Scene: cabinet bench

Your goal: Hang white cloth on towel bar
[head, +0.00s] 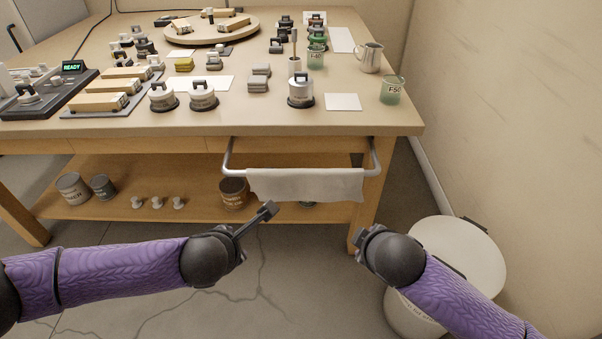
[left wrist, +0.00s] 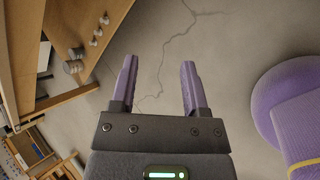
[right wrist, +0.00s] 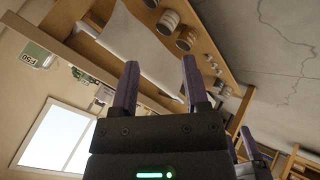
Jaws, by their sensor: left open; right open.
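The white cloth (head: 305,185) hangs over the towel bar (head: 300,171) on the front of the bench, draped along most of its width. It also shows in the right wrist view (right wrist: 143,45), beyond the fingers. My left gripper (head: 270,210) is in front of and below the cloth's left part, apart from it. In the left wrist view its fingers (left wrist: 157,85) are spread with only floor between them. My right gripper (head: 362,238) is below the cloth's right end, apart from it. In the right wrist view its fingers (right wrist: 160,85) are spread and empty.
The bench top (head: 240,122) holds kettle-like weights, blocks, a metal pitcher (head: 370,57) and green beakers (head: 392,90). The lower shelf (head: 110,205) holds cans and small knobs. A white lidded bin (head: 462,255) stands at the right by the wall. The floor in front is clear.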

